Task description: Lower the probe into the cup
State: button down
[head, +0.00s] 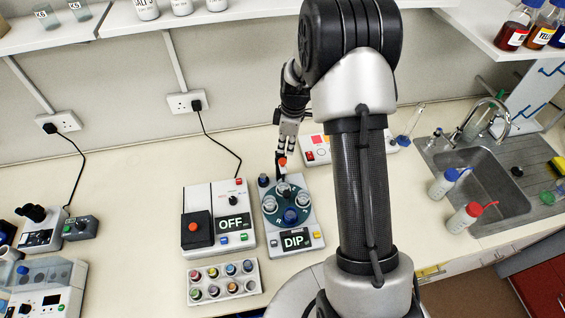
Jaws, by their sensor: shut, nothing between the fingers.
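The dip station (310,241) is a pale grey unit with a lit "DIP" display and a round teal plate (279,200). Small clear cups (302,200) stand on the plate. A dark blue round part (290,216) sits at its front. My gripper (281,174) points down over the back of this station, its jaws shut and empty. An orange-red tip (282,161) shows right at the fingers. I cannot tell whether it is part of the probe, or whether it touches the gripper. The probe's lower end cannot be made out.
A unit showing "OFF" (232,223) stands just left, with a rack of coloured caps (223,281) in front. Behind my arm is a white unit with a red panel (317,147). The sink (480,175) and wash bottles (464,217) are right. Bench at left centre is clear.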

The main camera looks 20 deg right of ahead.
aim_at(285, 160)
jog(key=shift+w+a+f+b, duration=0.1)
jog(key=shift+f+b, duration=0.35)
jog(key=shift+f, duration=0.65)
jog(key=shift+w+a+f+b, duration=0.1)
jog(key=shift+f+b, duration=0.35)
jog(key=shift+f, duration=0.65)
jog(key=shift+s, duration=0.1)
notch_tip(285, 160, down, 6)
jog(key=b, duration=0.4)
jog(key=shift+r+b, duration=0.25)
jog(key=shift+b, duration=0.1)
jog(key=shift+r, duration=0.3)
jog(key=s+d, duration=0.1)
jog(key=d+r, duration=0.1)
jog(key=shift+s+d, duration=0.3)
jog(key=shift+s, duration=0.05)
jog(key=shift+w+r, duration=0.1)
jog(key=shift+r, duration=0.05)
notch_tip(285, 160, up, 12)
jog(key=shift+s+d, duration=0.4)
jog(key=shift+d, duration=0.05)
jog(key=shift+f, duration=0.2)
